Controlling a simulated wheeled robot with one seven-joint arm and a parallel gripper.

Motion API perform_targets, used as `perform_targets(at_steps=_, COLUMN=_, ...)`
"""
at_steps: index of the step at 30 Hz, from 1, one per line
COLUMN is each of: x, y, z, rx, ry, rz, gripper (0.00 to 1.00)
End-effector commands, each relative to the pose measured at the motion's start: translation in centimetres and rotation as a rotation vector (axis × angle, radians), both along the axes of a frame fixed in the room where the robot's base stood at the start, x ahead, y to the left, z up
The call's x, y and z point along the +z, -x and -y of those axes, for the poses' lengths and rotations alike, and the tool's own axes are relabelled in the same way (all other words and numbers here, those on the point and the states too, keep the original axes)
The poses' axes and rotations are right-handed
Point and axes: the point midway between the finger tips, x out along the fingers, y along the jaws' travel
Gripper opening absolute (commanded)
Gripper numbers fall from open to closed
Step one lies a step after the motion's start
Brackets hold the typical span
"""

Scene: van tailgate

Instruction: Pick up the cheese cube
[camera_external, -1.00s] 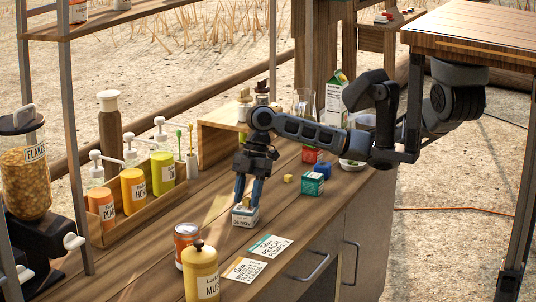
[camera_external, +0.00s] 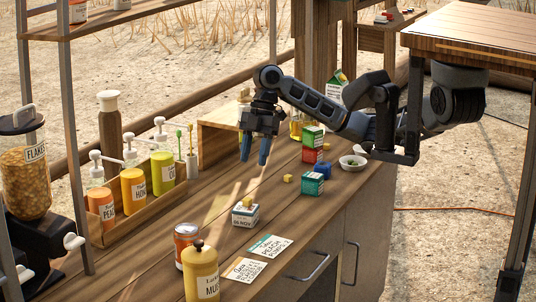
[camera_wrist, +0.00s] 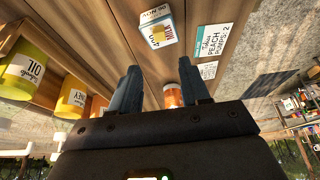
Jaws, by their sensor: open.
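A small yellow cube (camera_external: 288,178), which looks like a cheese cube, lies on the wooden counter left of a teal-and-white box. Another small yellow cube (camera_external: 247,201) sits on top of a small white-and-teal box (camera_external: 245,216) labelled milk. This cube (camera_wrist: 157,34) and the milk box (camera_wrist: 155,15) also show in the wrist view. I cannot tell from looks which cube is the cheese. My gripper (camera_external: 254,160) is open and empty, pointing down above the counter, higher than the milk box and apart from both cubes. Its two fingers (camera_wrist: 160,72) are spread in the wrist view.
A teal box (camera_external: 313,184), a blue cube (camera_external: 323,170), stacked red and green boxes (camera_external: 312,148) and a white bowl (camera_external: 353,163) stand to the right. Pump bottles in a wooden tray (camera_external: 150,212) are left. Flat cards (camera_external: 270,247), a can (camera_external: 186,240) and a mustard jar (camera_external: 201,273) are in front.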

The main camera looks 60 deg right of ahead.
Motion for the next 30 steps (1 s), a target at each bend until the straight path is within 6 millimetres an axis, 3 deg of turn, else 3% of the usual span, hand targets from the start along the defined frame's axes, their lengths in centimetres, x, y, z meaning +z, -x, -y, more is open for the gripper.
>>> perform_targets(at_steps=6, x=1.1, y=0.0, z=0.4, rx=0.001, ry=0.000, rz=-0.001, gripper=0.46)
perform_targets(at_steps=23, x=1.0, y=0.0, z=0.6, rx=-0.018, ry=0.002, rz=-0.008, gripper=0.52)
perform_targets(at_steps=26, x=0.8, y=-0.4, z=1.3, rx=-0.117, ry=0.012, rz=-0.040, gripper=0.52)
perform_targets(at_steps=30, x=0.1, y=-1.2, z=3.2, rx=-0.413, ry=0.037, rz=-0.136, gripper=0.52)
